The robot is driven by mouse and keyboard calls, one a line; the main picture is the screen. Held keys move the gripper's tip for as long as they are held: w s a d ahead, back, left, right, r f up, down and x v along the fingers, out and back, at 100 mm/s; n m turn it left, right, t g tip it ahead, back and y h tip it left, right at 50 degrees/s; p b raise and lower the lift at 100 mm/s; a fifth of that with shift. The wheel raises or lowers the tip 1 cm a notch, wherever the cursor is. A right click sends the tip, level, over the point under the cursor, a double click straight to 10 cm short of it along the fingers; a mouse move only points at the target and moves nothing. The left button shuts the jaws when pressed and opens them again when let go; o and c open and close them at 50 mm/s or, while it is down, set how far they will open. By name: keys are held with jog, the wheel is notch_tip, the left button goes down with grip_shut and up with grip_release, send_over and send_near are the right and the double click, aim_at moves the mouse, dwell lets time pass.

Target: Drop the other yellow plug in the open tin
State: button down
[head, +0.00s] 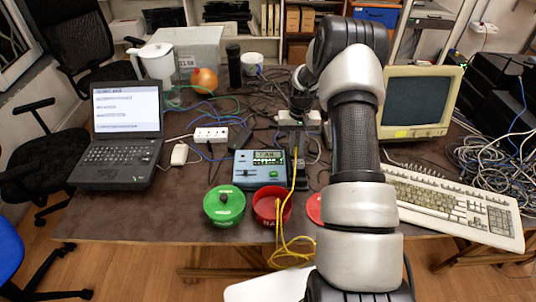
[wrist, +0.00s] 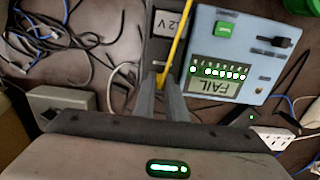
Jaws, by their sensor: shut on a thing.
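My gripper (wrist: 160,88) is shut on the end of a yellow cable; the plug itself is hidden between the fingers. In the head view my gripper (head: 296,118) is beyond the blue tester, and the yellow cable (head: 294,175) runs from it toward the front edge. The open red tin (head: 259,211) stands near the front edge with yellow cable in it. Its contents are too small to make out. A green tin (head: 224,212) with its lid on stands to its left. A red lid (head: 314,208) lies to its right, partly hidden by my arm.
The blue tester (wrist: 238,50) reads FAIL; it also shows in the head view (head: 245,180). A dark box marked 12 V (wrist: 163,50) is by my fingers. A white power strip (head: 211,134), laptop (head: 120,150) and keyboard (head: 450,205) surround it. Yellow cable loops hang over the front edge.

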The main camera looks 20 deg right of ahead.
jog(key=shift+r, duration=0.35)
jog(key=shift+r+p, duration=1.05)
jog(key=shift+r, duration=0.9)
